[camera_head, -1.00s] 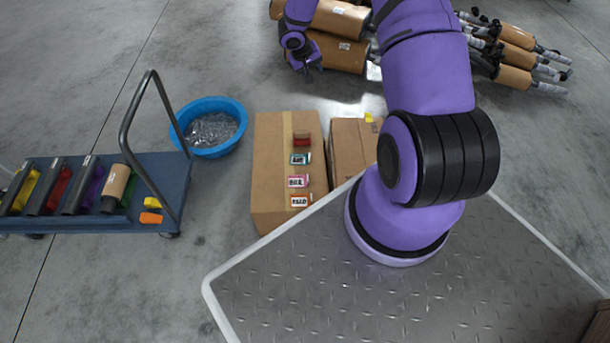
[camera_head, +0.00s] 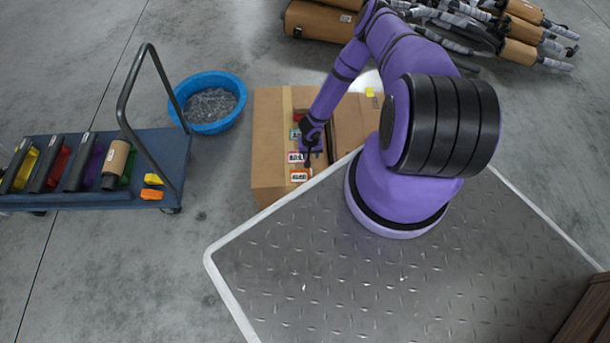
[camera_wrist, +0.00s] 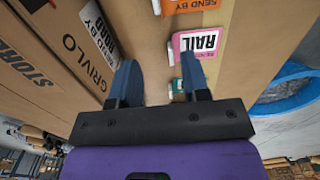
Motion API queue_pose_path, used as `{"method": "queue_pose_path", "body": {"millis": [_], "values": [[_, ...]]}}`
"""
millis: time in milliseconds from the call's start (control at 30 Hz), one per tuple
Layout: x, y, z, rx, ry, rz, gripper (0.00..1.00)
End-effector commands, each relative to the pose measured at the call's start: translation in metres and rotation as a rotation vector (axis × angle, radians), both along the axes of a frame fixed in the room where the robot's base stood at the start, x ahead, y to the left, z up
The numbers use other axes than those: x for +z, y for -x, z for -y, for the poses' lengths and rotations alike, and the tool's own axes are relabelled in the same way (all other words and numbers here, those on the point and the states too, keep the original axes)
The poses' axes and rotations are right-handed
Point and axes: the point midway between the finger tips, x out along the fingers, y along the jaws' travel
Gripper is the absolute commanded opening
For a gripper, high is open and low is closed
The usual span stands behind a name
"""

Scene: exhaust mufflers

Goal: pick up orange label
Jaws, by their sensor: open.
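The orange label (camera_head: 299,175) lies on top of a cardboard box (camera_head: 268,150), near its front edge, the nearest in a row of coloured labels. In the wrist view the orange label (camera_wrist: 190,5) is cut off at the top edge and reads "SEND BY". My gripper (camera_head: 307,160) is over the box top, just behind the orange label, beside the pink label (camera_head: 296,157). In the wrist view my gripper's (camera_wrist: 157,75) two blue fingers are apart with nothing between the tips. The pink label (camera_wrist: 196,42) shows ahead of the right finger.
A green label (camera_wrist: 177,86) is partly hidden by the right finger. A second box (camera_head: 352,127) stands close on the right. A blue tub (camera_head: 225,120) and a blue cart (camera_head: 90,200) with an upright handle are to the left. Wrapped mufflers (camera_head: 520,45) lie at the back right.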

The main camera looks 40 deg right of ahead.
Motion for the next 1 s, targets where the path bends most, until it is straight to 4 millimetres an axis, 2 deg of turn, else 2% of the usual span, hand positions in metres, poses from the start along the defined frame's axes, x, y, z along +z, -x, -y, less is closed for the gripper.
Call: {"method": "queue_pose_path", "body": {"millis": [200,433,667,1000], "values": [[-0.023,0.009,-0.009,-0.016,-0.019,-0.001,0.43],[-0.056,0.008,-0.009,-0.014,-0.017,-0.001,0.43],[-0.071,0.008,-0.008,-0.014,-0.017,-0.001,0.43],[-0.11,0.009,-0.004,-0.012,-0.016,0.0,0.43]]}}
